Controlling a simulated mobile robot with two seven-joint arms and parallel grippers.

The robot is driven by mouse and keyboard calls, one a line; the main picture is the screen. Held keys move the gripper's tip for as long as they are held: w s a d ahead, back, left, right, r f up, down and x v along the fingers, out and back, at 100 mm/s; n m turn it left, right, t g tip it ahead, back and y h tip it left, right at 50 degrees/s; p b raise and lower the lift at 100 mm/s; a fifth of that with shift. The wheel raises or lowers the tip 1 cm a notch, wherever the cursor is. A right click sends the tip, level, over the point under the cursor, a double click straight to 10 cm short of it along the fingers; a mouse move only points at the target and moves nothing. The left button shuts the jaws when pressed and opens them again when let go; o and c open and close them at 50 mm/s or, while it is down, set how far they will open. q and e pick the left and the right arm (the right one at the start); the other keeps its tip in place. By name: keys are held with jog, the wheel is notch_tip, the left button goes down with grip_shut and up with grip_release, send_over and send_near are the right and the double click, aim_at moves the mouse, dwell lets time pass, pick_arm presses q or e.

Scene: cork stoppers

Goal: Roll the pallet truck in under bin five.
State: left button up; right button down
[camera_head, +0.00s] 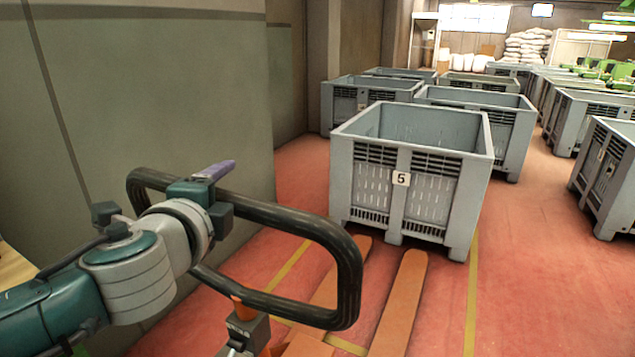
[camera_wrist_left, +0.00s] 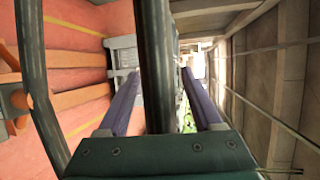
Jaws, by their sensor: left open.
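Bin five is a grey slatted bin (camera_head: 372,180) with a white "5" label (camera_head: 401,178), standing on the red floor ahead. The pallet truck's two orange forks (camera_head: 400,305) point at its front. Their rounded tips lie at or just short of the bin's front edge, in line with the gaps between its feet. The truck's black loop handle (camera_head: 348,270) is nearest me. My left gripper (camera_head: 218,172) is at the far upper bar of the handle. In the left wrist view its purple fingers (camera_wrist_left: 157,85) are open, one on each side of the dark bar. My right gripper is not in view.
A grey-green wall block (camera_head: 150,90) stands close on the left. More grey bins stand behind bin five and to the right, the nearest right one (camera_head: 608,170) well apart. Yellow floor lines (camera_head: 471,300) run beside the forks.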

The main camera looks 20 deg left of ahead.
pick_arm(q)
jog(key=shift+c, duration=0.3)
grip_shut()
dwell(0.3)
dwell(0.9)
